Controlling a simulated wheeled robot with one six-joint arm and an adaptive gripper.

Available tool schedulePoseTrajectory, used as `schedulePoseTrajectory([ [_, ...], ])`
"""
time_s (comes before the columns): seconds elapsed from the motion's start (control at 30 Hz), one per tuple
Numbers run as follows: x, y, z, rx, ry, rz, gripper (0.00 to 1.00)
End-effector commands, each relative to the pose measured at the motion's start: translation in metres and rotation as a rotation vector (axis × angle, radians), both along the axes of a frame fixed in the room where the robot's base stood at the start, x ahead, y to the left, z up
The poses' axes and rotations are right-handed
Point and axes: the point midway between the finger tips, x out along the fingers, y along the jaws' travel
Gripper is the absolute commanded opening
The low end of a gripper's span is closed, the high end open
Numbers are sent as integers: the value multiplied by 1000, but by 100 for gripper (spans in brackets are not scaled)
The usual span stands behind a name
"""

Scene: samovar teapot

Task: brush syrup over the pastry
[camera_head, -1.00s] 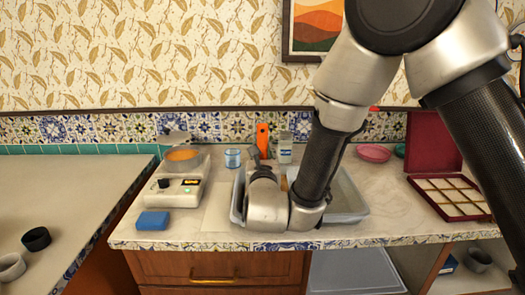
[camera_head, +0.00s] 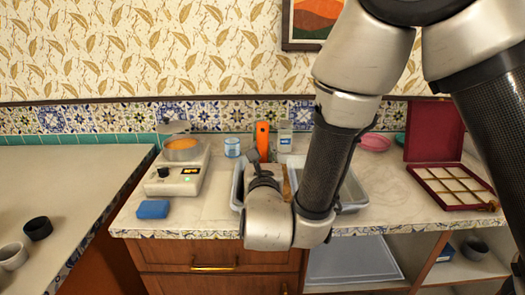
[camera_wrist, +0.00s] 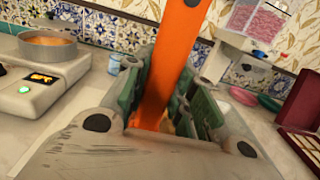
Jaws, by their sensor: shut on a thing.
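My gripper (camera_wrist: 168,98) is shut on an upright orange handle (camera_wrist: 168,62), probably the brush. The handle also rises above my wrist in the head view (camera_head: 262,138); its lower end is hidden. A grey tray (camera_head: 353,194) lies behind and below my wrist, which hides much of it. A small golden-brown piece (camera_head: 287,188) shows beside my wrist, perhaps pastry; I cannot tell whether the brush touches it. A metal pan with orange liquid (camera_head: 182,149), likely syrup, stands on a white hot plate (camera_head: 176,181), left of my gripper.
A blue sponge (camera_head: 152,209) lies at the counter's front left. A blue-white jar (camera_head: 232,147) and a clear bottle (camera_head: 284,137) stand behind the tray. A pink bowl (camera_head: 374,142) and an open red compartment box (camera_head: 453,191) are at right. Bare counter lies between tray and box.

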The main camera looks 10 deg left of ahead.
Motion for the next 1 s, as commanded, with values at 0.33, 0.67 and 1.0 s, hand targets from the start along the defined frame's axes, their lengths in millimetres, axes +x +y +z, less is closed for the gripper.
schedulePoseTrajectory([
  [0.33,10,2,0,2,-1,-4,1],
  [0.67,35,8,0,1,-1,-1,1],
  [1.0,62,14,0,1,-1,-4,1],
])
